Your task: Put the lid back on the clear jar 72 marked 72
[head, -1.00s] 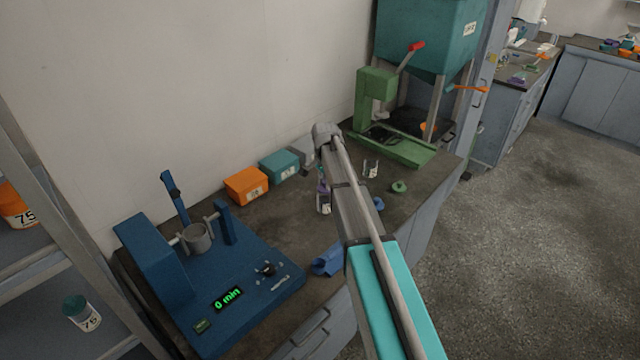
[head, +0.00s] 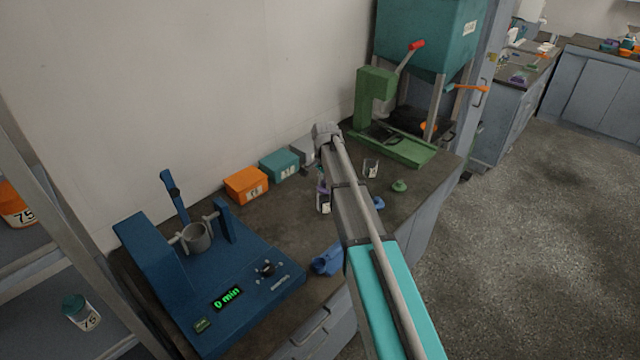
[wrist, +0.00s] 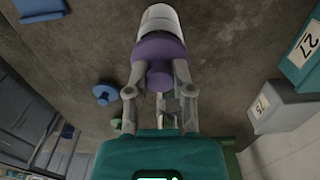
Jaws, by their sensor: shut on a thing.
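A jar with a white label (head: 323,204) stands on the bench, with a purple lid (head: 321,188) at its top, partly behind my arm. In the wrist view the purple lid (wrist: 158,48) is over the jar's mouth, and the pale jar body (wrist: 160,18) extends beyond it. My gripper (wrist: 159,80) is shut on the purple lid, with a finger on each side of its knob. I cannot tell whether the lid is fully seated, and the jar's number is too small to read.
Another small jar (head: 370,168), a green lid (head: 400,186) and a blue lid (head: 378,203) are to the right. Orange (head: 246,185) and teal (head: 280,164) boxes line the wall. A blue machine (head: 215,290) stands left, a green press (head: 390,120) behind.

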